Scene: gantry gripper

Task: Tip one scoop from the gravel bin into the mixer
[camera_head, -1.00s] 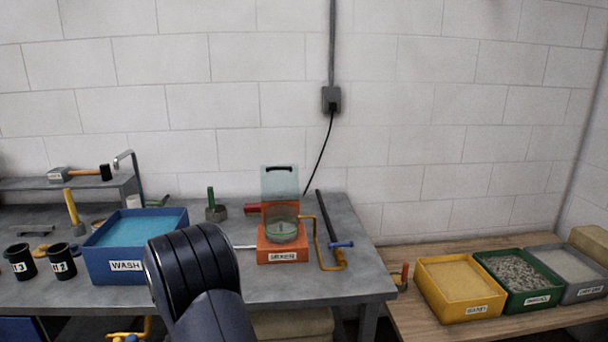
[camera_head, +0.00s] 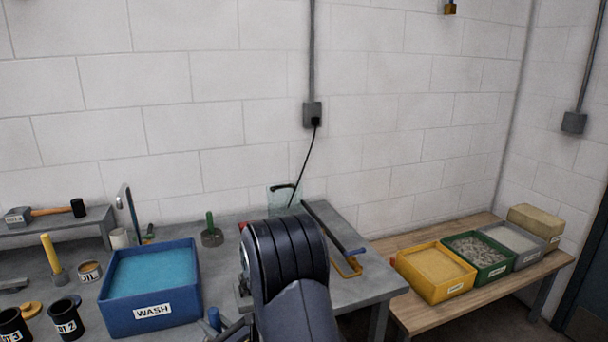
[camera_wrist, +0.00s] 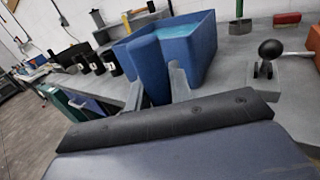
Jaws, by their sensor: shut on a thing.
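My gripper (camera_wrist: 157,88) is shut on a thick blue handle (camera_wrist: 148,62) in the wrist view. The handle stands up between the grey fingers; no scoop bowl can be made out. The handle also shows low in the head view (camera_head: 214,318), beside the blue WASH tub. The gravel bin (camera_head: 497,271) is a green box of grey stones on the wooden bench at right, far from my gripper. The mixer is mostly hidden behind my arm in the head view; its clear raised lid (camera_head: 284,197) shows above the arm.
The WASH tub (camera_head: 186,300) holds blue liquid, just left of my gripper. A yellow bin (camera_head: 440,293) and a grey bin (camera_head: 527,260) flank the gravel bin. Black cups (camera_head: 66,317) stand at left. A black-knobbed lever (camera_wrist: 268,52) is right of my gripper.

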